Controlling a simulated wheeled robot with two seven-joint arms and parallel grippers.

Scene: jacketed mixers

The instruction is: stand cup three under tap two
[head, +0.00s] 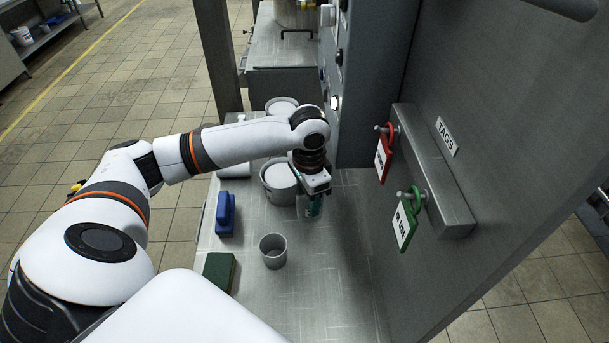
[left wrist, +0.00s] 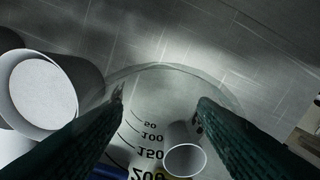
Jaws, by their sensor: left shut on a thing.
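My left gripper (head: 312,207) is low over the steel bench, shut on a clear graduated beaker (head: 301,208). In the left wrist view the beaker (left wrist: 150,112) shows marks from 50 to 200 between my left gripper's two dark fingers (left wrist: 160,105). A small grey cup (head: 272,250) stands upright on the bench, nearer than the beaker; a similar cup (left wrist: 185,160) shows in the left wrist view. No tap can be made out. My right gripper is not in view.
White pails (head: 278,192) (head: 281,107) stand by my left arm. A blue brush (head: 226,214) and a green sponge (head: 219,270) lie along the bench's left edge. A grey panel rises at right, with red (head: 383,160) and green (head: 404,225) tags. The bench's near right is clear.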

